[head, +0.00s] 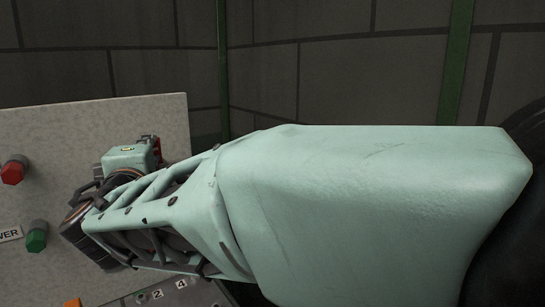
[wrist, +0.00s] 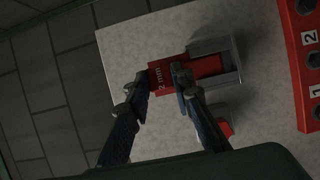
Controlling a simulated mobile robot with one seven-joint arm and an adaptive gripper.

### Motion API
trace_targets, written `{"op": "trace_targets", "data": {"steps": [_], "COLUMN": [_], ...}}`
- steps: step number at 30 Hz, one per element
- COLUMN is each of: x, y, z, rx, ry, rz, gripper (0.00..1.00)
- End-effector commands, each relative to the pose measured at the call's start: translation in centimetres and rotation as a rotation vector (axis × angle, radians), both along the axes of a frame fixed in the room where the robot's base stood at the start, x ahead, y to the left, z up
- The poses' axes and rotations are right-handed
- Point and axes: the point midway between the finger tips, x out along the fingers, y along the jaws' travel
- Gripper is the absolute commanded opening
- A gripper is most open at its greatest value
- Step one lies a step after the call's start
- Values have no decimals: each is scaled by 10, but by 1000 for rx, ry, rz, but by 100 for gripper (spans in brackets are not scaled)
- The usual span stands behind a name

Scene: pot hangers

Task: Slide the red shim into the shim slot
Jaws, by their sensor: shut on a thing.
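The red shim (wrist: 160,78), marked "2 mm", lies between the two fingers of my gripper (wrist: 160,81) in the wrist view, and the gripper is shut on it. The grey shim slot (wrist: 212,46) is just right of the fingers. Red shows inside the slot, in line with the shim. The shim's far end appears to be at or within the slot, but the right finger hides the join, so I cannot tell how deep it sits. In the head view my arm hides most of the gripper, shim and slot.
The slot is on a pale panel (head: 60,130). A red button (head: 13,171) and a green button (head: 36,237) stick out at its left. Dark tiled walls stand behind.

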Motion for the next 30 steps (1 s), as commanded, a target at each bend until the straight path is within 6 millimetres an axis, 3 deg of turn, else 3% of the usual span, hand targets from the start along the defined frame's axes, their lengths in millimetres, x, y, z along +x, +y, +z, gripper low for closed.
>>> {"op": "trace_targets", "data": {"steps": [21,22,27,30], "x": [-2,-2,-2,-2], "y": [-1,0,-1,-1], "z": [-9,-8,-7,-7], "rx": [8,9,7,7], "ry": [-9,-9,-8,-8], "rz": [2,2,2,2], "gripper": [0,23,41,41]}}
